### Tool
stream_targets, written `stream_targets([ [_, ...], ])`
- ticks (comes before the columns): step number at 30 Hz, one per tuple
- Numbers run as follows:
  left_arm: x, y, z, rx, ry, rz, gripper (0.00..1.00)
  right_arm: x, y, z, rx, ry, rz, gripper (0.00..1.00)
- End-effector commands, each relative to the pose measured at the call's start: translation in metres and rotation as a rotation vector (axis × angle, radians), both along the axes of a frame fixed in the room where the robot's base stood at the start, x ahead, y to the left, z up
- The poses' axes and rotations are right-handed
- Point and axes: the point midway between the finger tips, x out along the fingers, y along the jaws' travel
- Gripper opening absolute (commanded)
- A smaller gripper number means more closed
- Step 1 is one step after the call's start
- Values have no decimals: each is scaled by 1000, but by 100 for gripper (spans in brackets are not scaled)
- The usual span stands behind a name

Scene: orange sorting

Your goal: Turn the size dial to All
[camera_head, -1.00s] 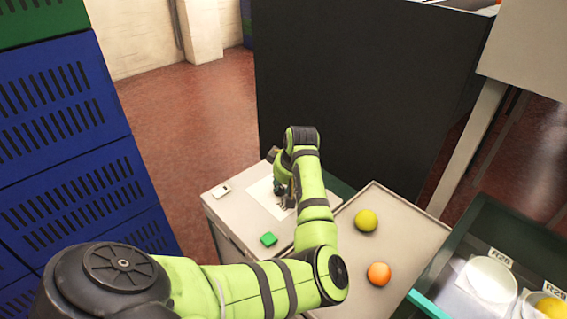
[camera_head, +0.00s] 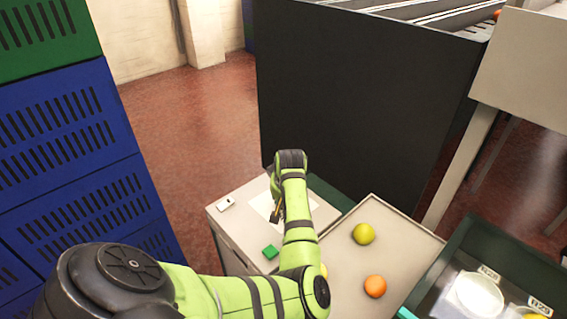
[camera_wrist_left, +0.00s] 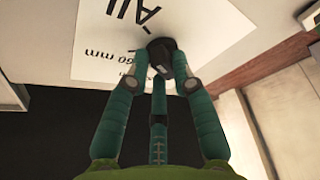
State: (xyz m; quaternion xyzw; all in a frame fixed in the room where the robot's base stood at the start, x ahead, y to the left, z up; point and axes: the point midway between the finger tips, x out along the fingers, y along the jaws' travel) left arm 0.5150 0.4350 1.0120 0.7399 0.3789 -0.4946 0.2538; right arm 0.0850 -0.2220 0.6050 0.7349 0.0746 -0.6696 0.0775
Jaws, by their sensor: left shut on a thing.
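The size dial is a dark knob (camera_wrist_left: 160,50) on a white printed card (camera_wrist_left: 95,45), seen in the left wrist view. My left gripper (camera_wrist_left: 168,72) has its teal fingers shut on the dial from either side. Upside-down lettering reading "All" lies beside the knob, with a short tick near it, and smaller "mm" lettering lies lower left. The dial's pointer direction cannot be made out. In the head view the card (camera_head: 262,206) lies on a pale cabinet top, and my left gripper (camera_head: 277,213) is over it, with the dial hidden. My right gripper is out of view.
A green button (camera_head: 270,252) and a small white switch (camera_head: 226,203) are on the cabinet top (camera_head: 238,222). To the right, a tray (camera_head: 338,250) carries a yellow fruit (camera_head: 364,234) and an orange (camera_head: 375,286). Blue crates (camera_head: 75,150) stand left; a dark machine panel (camera_head: 360,100) stands behind.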

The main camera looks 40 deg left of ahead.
Motion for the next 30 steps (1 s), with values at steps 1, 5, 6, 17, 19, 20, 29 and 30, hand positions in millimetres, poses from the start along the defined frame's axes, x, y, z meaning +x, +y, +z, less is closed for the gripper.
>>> stream_targets([
  [1, 1, 2, 2, 7, -3, -1, 0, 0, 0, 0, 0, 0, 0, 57],
  [5, 1, 2, 2, 7, -4, -1, 49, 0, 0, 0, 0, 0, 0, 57],
  [6, 1, 2, 2, 6, -3, -1, 49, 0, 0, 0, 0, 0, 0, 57],
  [17, 0, -1, 5, 3, -2, -1, 49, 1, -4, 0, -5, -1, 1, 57],
  [19, -2, -3, 13, 4, -3, 0, 49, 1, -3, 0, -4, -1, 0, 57],
  [20, -3, -5, 18, 5, -3, -1, 49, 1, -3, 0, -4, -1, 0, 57],
  [29, -17, -24, 77, 4, -7, 0, 49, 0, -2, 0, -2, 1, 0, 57],
  [30, -18, -26, 83, 5, -5, 0, 49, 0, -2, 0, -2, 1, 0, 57],
])
